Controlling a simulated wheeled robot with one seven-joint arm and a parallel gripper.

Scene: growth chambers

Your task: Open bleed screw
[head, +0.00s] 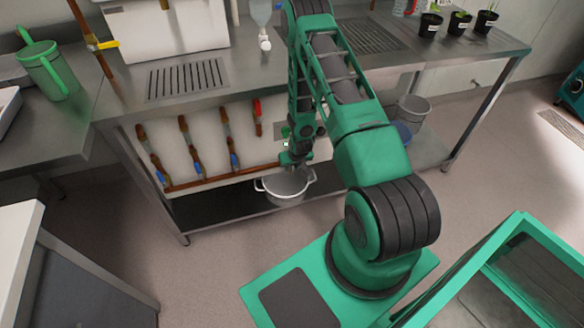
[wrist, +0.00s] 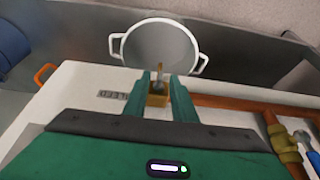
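The bleed screw (wrist: 157,88) is a small brass block with a thin grey stem, seen between my two fingers in the wrist view. My gripper (wrist: 160,78) has its green fingers one on each side of it, with a gap between the tips. I cannot tell whether the fingers press on the brass. An upside-down label, seemingly reading BLEED (wrist: 113,94), is on the white panel beside the left finger. In the head view my gripper (head: 292,160) is at the right end of the copper pipe, and my arm hides the screw.
A two-handled pot (head: 285,187) stands below my gripper on the lower shelf (head: 225,207). Copper pipes with red and blue valve handles (head: 190,145) cover the white panel on the left. Grey and blue buckets (head: 412,108) stand on the right.

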